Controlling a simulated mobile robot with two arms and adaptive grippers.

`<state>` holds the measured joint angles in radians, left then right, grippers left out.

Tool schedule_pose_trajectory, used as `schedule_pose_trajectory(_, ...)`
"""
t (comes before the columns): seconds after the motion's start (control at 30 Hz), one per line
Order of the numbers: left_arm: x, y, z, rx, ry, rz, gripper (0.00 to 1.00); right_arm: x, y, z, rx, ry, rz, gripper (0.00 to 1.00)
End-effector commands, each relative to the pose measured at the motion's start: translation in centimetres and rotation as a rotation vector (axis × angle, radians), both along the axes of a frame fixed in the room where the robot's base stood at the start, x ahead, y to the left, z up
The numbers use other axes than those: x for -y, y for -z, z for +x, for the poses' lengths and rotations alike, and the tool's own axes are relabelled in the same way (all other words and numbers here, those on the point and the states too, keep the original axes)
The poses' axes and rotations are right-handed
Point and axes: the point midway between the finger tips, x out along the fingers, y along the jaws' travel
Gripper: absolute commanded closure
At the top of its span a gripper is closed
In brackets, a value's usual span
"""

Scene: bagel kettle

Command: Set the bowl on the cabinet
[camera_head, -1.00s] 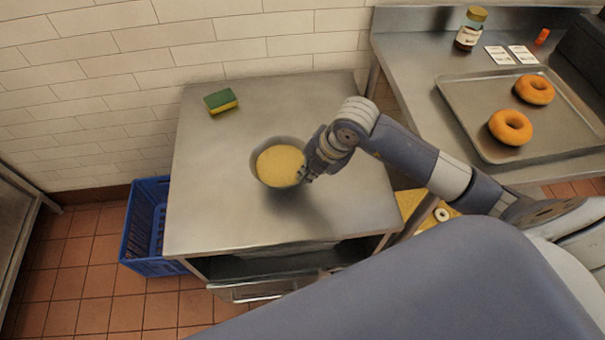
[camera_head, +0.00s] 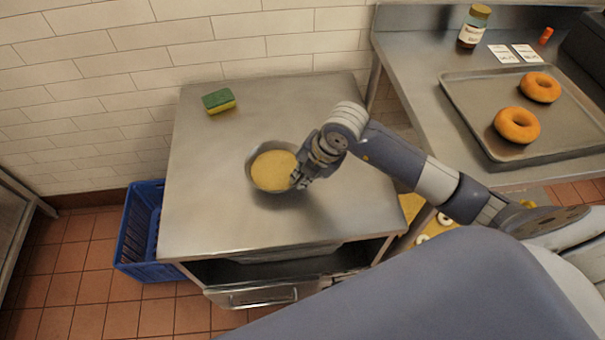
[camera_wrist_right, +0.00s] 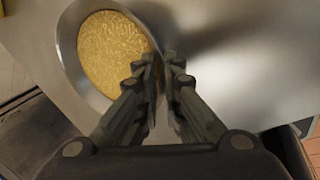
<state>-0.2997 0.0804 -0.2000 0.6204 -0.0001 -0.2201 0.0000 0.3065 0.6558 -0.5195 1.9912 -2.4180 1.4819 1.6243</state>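The bowl (camera_head: 251,184) is grey metal and filled with a yellow, grainy-looking food. It is upright over the middle of the steel cabinet top (camera_head: 205,215), on it or very close above it. My right gripper (camera_head: 298,178) is at the bowl's right rim. In the right wrist view, the bowl (camera_wrist_right: 68,42) fills the upper left, and the gripper's fingers (camera_wrist_right: 163,75) are close together with the rim between them. The fingers partly hide that rim. My left gripper is not in view.
A green and yellow sponge (camera_head: 218,101) lies at the cabinet's back left. A blue crate (camera_head: 140,232) stands on the floor at left. On the right counter are a tray (camera_head: 475,125) with two bagels (camera_head: 517,125) and a jar (camera_head: 474,27). The cabinet top's front left is clear.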

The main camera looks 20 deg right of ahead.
Motion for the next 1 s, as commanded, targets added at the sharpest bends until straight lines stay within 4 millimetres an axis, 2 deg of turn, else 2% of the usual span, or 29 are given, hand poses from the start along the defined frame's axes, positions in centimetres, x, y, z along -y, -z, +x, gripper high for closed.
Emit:
schedule_pose_trajectory(0.33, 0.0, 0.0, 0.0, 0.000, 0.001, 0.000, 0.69, 0.0, 0.0, 0.0, 0.000, 0.000, 0.000, 0.75)
schedule_pose_trajectory(0.47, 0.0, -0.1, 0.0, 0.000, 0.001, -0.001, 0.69, 0.1, -0.6, -0.1, 0.002, 0.000, 0.000, 0.75)
schedule_pose_trajectory(0.57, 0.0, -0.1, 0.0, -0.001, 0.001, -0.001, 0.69, 0.4, -1.9, -0.4, 0.004, 0.001, 0.001, 0.75)
schedule_pose_trajectory(0.8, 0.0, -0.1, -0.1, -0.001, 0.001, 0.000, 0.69, 1.5, -6.7, -2.0, 0.006, 0.000, -0.001, 0.75)
schedule_pose_trajectory(1.0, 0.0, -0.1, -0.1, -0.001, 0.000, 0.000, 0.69, 2.2, -9.9, -3.1, 0.004, 0.001, 0.001, 0.75)
